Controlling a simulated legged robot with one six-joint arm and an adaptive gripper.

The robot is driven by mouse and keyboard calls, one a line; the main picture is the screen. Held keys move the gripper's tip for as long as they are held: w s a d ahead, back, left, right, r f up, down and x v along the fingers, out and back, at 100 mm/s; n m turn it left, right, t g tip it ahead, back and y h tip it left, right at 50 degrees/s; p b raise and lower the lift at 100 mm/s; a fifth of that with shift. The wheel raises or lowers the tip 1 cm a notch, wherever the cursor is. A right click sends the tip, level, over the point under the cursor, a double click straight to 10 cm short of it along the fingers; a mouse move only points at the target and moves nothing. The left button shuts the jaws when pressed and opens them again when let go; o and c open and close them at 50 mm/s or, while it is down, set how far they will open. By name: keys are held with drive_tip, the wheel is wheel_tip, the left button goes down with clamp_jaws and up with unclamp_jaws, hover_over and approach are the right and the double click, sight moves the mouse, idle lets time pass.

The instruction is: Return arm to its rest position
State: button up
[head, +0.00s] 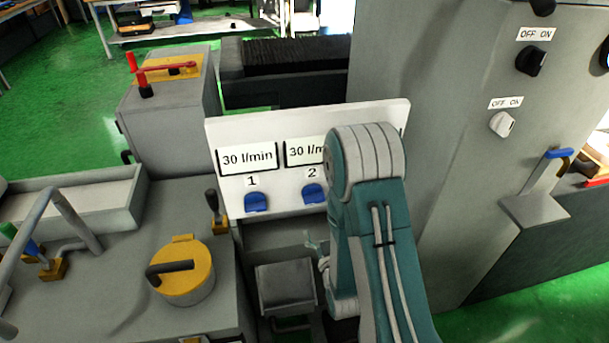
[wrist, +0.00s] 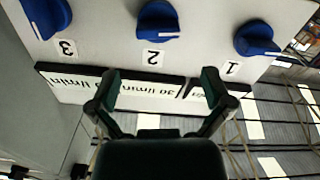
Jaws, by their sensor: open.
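My teal arm (head: 370,230) rises from the bottom of the head view and bends over in front of the white panel (head: 231,197). It covers the panel's right part. My gripper (wrist: 160,82) is open and empty in the wrist view, its two fingers spread wide. The panel appears upside down there, with blue knobs 3 (wrist: 46,16), 2 (wrist: 158,20) and 1 (wrist: 257,38) beyond the fingers. No contact with the panel or knobs is visible. In the head view, my gripper is mostly hidden behind the arm.
Blue knobs 1 (head: 256,202) and 2 (head: 314,193) show under their flow displays. A grey cabinet (head: 450,130) with OFF/ON switches stands right of the arm. A yellow-lidded machine part (head: 186,280) and a lever (head: 212,205) stand left. Green floor is open at the back left.

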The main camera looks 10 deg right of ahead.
wheel_tip(320, 180, up, 14)
drive_tip(key=s+m+g, duration=0.1)
drive_tip(key=g, duration=0.5)
drive_tip(key=s+r+g, duration=0.3)
drive_tip(key=s+r, duration=0.1)
drive_tip(key=s, duration=0.6)
drive_tip(key=s+r+m+g, duration=0.1)
drive_tip(key=s+r+g, duration=0.2)
drive_tip(key=s, duration=0.8)
wheel_tip(320, 180, up, 2)
drive_tip(key=shift+r, duration=0.15)
